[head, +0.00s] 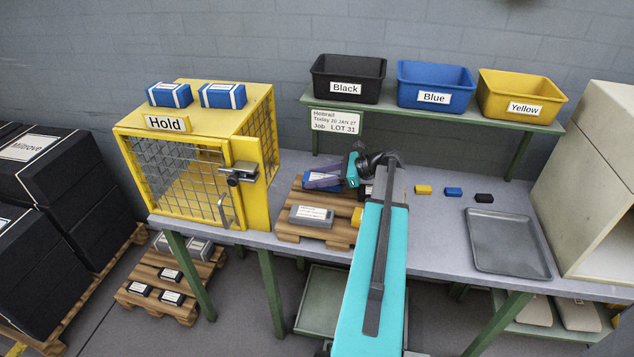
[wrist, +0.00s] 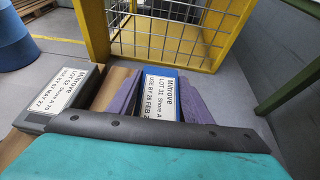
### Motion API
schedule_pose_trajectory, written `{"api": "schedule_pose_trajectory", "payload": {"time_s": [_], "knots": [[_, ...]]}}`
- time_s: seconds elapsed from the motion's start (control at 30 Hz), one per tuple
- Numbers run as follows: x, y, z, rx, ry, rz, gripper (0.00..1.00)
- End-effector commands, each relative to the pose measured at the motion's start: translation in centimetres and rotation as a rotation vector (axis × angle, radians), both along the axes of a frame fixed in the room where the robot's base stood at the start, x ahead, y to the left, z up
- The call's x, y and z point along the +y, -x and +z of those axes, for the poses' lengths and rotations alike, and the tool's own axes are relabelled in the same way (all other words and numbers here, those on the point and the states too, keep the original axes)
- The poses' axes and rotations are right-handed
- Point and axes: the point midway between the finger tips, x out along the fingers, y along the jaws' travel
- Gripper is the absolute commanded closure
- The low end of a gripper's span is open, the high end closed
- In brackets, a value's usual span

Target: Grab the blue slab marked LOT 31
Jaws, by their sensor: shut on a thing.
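The blue slab (wrist: 167,77) carries a white label reading Mitrove, LOT 31, Shore A, with a use-by date in Feb whose year is cut off. It also shows in the head view (head: 330,188), over the left part of the wooden pallet (head: 288,228). My gripper (head: 317,180) is shut on it, a purple finger on each side in the wrist view. I cannot tell whether the slab still touches the pallet. A dark grey slab (wrist: 38,120) with a Mitrove label lies to its left in the wrist view and in front of it on the pallet in the head view (head: 295,220).
The yellow Hold cage (head: 262,112) stands left of the pallet, two blue boxes on top. My arm hides part of the pallet, where yellow and black slabs partly show. Small blocks and a grey tray (head: 508,270) lie right. Black, blue and yellow bins line the shelf (head: 390,106) behind.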

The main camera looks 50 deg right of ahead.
Motion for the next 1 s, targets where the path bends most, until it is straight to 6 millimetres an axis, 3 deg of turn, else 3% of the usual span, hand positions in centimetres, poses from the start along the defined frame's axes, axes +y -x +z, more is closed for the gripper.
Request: {"api": "schedule_pose_trajectory", "payload": {"time_s": [0.17, 0.7, 1.0], "knots": [[0.0, 0.0, 1.9, -0.003, 0.002, 0.000, 0.85], [-1.6, 11.6, 2.7, -0.002, 0.001, -0.004, 0.85], [-2.2, 15.2, 3.1, -0.002, 0.001, -0.001, 0.85]]}}
